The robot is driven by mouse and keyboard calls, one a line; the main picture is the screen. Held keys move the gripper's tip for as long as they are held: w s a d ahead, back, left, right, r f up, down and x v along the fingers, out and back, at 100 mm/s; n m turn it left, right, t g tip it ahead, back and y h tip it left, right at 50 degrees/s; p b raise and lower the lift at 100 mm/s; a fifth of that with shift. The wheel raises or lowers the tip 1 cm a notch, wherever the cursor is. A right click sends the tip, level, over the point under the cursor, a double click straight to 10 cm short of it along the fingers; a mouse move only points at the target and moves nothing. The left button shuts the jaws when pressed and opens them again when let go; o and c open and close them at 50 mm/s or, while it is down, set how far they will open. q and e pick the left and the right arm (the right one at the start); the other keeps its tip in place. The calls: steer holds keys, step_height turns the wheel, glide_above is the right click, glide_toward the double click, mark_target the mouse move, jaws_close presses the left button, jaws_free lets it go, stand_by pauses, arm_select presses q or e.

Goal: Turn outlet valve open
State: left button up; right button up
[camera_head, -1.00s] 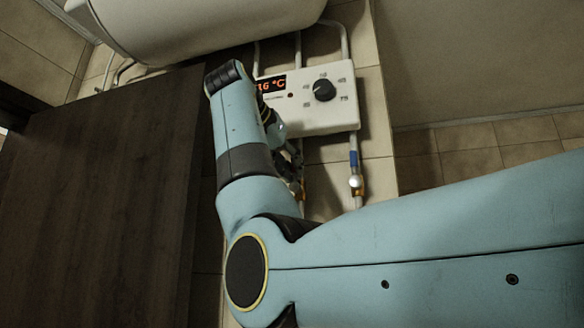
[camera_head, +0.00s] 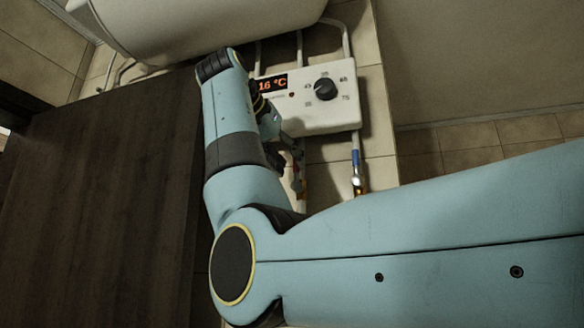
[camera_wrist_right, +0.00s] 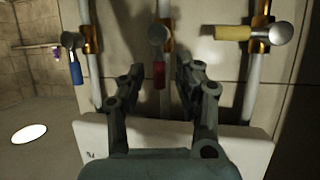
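Three valves sit on vertical pipes in the right wrist view. The left one has a blue handle (camera_wrist_right: 75,68) lying roughly along its pipe. The middle one has a red handle (camera_wrist_right: 159,74) in line with its pipe. The right one has a yellow handle (camera_wrist_right: 232,33) across its pipe. My right gripper (camera_wrist_right: 161,76) is open, with one finger on each side of the red handle and visible gaps. In the head view the right gripper (camera_head: 296,172) is partly hidden by its wrist. The blue-handled valve (camera_head: 357,168) shows right of it. Which valve is the outlet is unmarked.
A white control box (camera_head: 325,118) with a dial and a 16 °C display is on the tiled wall, under a white tank (camera_head: 200,25). It also shows in the right wrist view (camera_wrist_right: 95,132). A dark wooden panel (camera_head: 100,190) fills the left.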

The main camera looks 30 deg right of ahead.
steer(key=v, duration=0.5)
steer(key=shift+a, duration=0.15)
